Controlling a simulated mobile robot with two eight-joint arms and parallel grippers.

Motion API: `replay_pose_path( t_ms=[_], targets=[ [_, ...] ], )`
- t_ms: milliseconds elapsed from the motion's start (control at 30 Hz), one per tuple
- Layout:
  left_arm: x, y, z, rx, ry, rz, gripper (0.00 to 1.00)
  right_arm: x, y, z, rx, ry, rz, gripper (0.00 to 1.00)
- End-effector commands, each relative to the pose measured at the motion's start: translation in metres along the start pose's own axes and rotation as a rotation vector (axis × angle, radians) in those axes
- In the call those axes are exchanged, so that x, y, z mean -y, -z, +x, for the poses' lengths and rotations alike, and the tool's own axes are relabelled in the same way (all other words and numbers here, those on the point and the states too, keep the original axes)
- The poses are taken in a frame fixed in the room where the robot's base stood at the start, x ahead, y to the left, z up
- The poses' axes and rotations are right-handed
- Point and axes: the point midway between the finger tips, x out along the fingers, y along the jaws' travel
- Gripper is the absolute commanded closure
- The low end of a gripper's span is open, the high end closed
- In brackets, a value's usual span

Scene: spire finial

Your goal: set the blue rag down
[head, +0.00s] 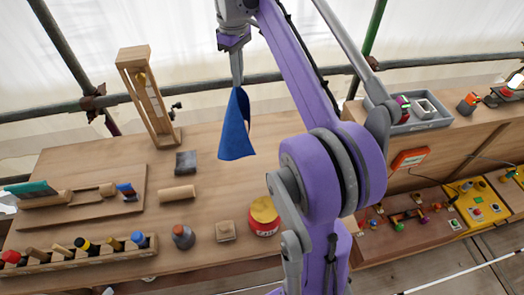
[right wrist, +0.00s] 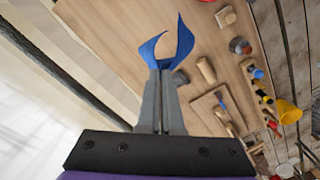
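The blue rag (head: 236,128) hangs point-up from my right gripper (head: 236,78) in the head view, above the wooden bench (head: 95,160). My right gripper is shut on the rag's top. In the right wrist view, the two grey fingers (right wrist: 160,75) are closed together, and the rag (right wrist: 182,42) spreads in two curled flaps beyond their tips. The rag looks clear of the bench surface, though its exact height is hard to tell. My left gripper is in neither view.
A tool rack (head: 75,257) lines the front left. Bare wood lies between the dark block and tin. A grey tray (head: 430,124) stands right.

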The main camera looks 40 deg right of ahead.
Motion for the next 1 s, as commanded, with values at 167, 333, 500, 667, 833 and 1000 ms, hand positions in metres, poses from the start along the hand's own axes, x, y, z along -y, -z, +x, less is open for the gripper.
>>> replay_pose_path(
  t_ms=[167, 333, 500, 667, 833, 1000],
  targets=[
    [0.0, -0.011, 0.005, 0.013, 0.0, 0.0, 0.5, -0.044, -0.02, 0.028, 0.003, 0.001, 0.005, 1.0],
    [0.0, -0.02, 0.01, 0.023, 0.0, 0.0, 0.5, -0.07, -0.031, 0.051, 0.002, 0.001, 0.003, 1.0],
    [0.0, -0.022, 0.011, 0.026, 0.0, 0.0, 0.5, -0.084, -0.036, 0.063, 0.001, 0.001, 0.0, 1.0],
    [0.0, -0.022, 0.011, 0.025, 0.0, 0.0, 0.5, -0.087, -0.037, 0.065, 0.0, 0.001, -0.001, 1.0],
    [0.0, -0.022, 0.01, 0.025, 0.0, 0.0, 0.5, -0.087, -0.037, 0.064, 0.0, 0.0, -0.001, 1.0],
    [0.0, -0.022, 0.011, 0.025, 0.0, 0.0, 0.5, -0.087, -0.037, 0.064, 0.0, 0.0, -0.001, 1.0]
  ],
)
